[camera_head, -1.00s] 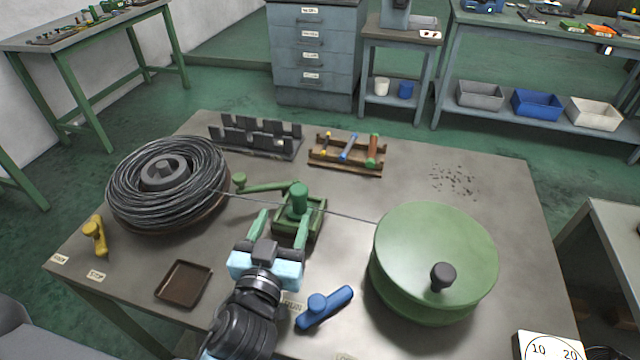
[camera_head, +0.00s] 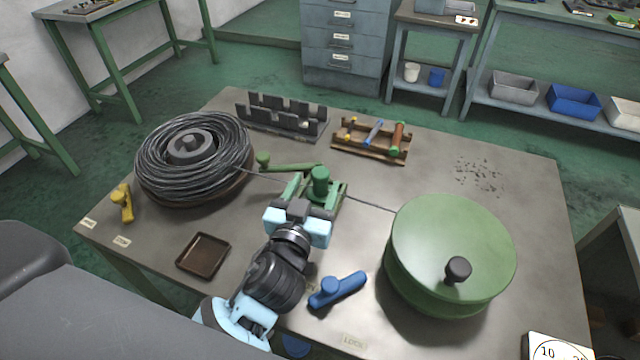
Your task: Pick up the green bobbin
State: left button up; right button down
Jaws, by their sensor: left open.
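A small bobbin with green ends and a reddish-brown middle (camera_head: 398,138) lies at the right end of a wooden rack (camera_head: 372,154) near the table's back. A green device (camera_head: 320,182) with a round green knob-like top and a crank arm stands mid-table, with a wire running through it. My left gripper (camera_head: 314,192) is open at the device's near side, its pale blue body hiding the device's front. I cannot tell whether the fingers touch it. The rack is beyond the gripper, up and to the right. My right gripper is not in view.
A wire coil (camera_head: 190,160) stands left and a large green drum (camera_head: 450,250) with a black knob right. A black slotted block (camera_head: 282,118) is at the back. A brown tray (camera_head: 203,254), yellow handle (camera_head: 122,203) and blue handle (camera_head: 338,290) lie nearer. The back right table is mostly clear.

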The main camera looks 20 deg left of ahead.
aim_at(318, 181)
pick_arm(q)
jog(key=w, duration=0.4)
jog(key=shift+w+p, duration=0.15)
jog(key=shift+p, duration=0.2)
jog(key=c, duration=1.1)
